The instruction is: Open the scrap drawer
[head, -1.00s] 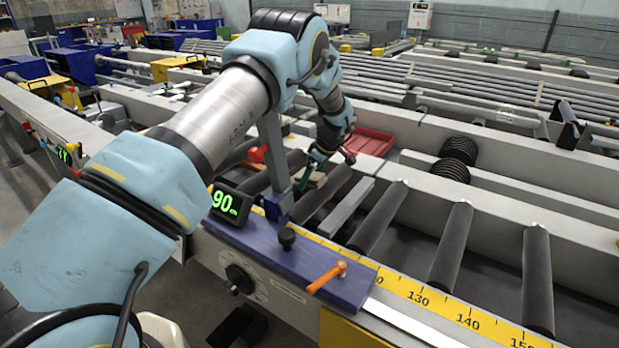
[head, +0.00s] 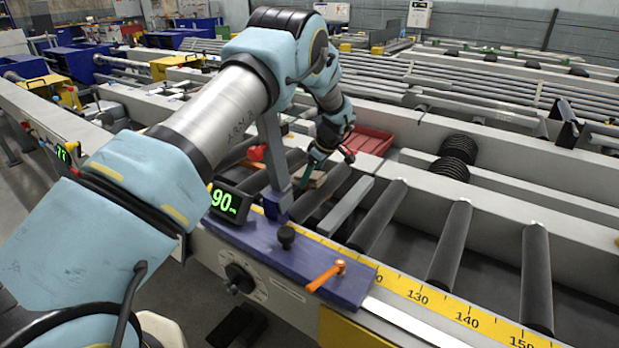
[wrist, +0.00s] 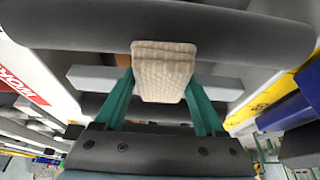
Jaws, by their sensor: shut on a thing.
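My gripper (head: 312,172) reaches down over the roller table, between dark rollers. In the wrist view its two teal fingers (wrist: 162,82) are shut on a beige, ribbed block (wrist: 165,68), one finger on each side. A small part of a light brown piece (head: 317,181) shows by the fingers in the head view. I cannot make out anything that is clearly the scrap drawer. A red strip with white letters (wrist: 22,86) shows at the left of the wrist view.
A grey bar (head: 347,206) lies between the rollers (head: 450,246). The blue-purple stop plate (head: 300,265) carries an orange lever (head: 325,276), a black knob (head: 286,236) and a display (head: 231,202) reading 90. A yellow scale (head: 430,302) runs along the front edge.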

